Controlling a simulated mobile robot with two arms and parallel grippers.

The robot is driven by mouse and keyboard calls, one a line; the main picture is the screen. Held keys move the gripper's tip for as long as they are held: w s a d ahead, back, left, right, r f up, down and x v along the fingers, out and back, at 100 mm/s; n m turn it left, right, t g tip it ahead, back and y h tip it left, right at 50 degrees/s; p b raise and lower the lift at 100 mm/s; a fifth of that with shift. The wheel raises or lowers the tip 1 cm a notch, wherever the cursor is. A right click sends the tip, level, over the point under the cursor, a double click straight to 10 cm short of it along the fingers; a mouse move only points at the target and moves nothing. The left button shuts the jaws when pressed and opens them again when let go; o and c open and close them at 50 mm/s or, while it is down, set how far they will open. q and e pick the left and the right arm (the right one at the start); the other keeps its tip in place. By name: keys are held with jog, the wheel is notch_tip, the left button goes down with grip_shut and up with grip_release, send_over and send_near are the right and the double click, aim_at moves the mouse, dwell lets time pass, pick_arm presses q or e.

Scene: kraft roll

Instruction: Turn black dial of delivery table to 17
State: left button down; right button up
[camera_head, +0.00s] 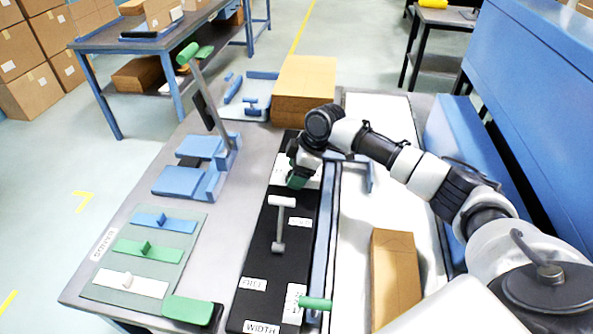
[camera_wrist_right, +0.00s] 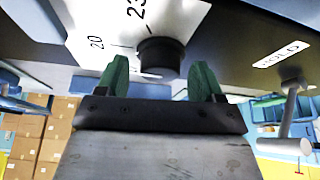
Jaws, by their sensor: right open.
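The black dial (camera_wrist_right: 160,57) is a short round knob on a white scale plate (camera_wrist_right: 85,28) printed with 20 and 23 in the right wrist view. My right gripper (camera_wrist_right: 160,80) is open, with its green fingertips apart on either side of the dial. I cannot tell whether they touch it. In the head view my right gripper (camera_head: 298,180) is over the far part of the black panel (camera_head: 262,245) on the delivery table (camera_head: 150,215). It hides the dial there. The dial's pointer and exact reading cannot be made out. My left gripper is not in view.
A grey lever with a white grip (camera_head: 281,202) stands on the panel near the HOLD label. A cardboard block (camera_head: 396,275) lies right of the panel, and a brown stack (camera_head: 304,88) stands behind. Coloured sliders (camera_head: 147,249) and a tall green-handled lever (camera_head: 208,90) are at left.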

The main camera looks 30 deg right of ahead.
jog(key=c, duration=0.9)
jog(key=shift+n, duration=0.3)
jog(key=shift+n+g+y+p, duration=0.3)
jog(key=shift+n+p, duration=0.1)
jog(key=shift+n, duration=0.2)
jog(key=shift+w+n+g, duration=0.1)
jog(key=shift+n+g, duration=0.4)
jog(key=shift+n, duration=0.7)
jog(key=n+g, duration=0.1)
jog(key=n, duration=0.2)
jog(key=shift+n, duration=0.3)
jog(key=shift+w+n+g+b, duration=0.1)
jog(key=shift+n+g+b, duration=0.75)
jog(key=shift+n, duration=1.15)
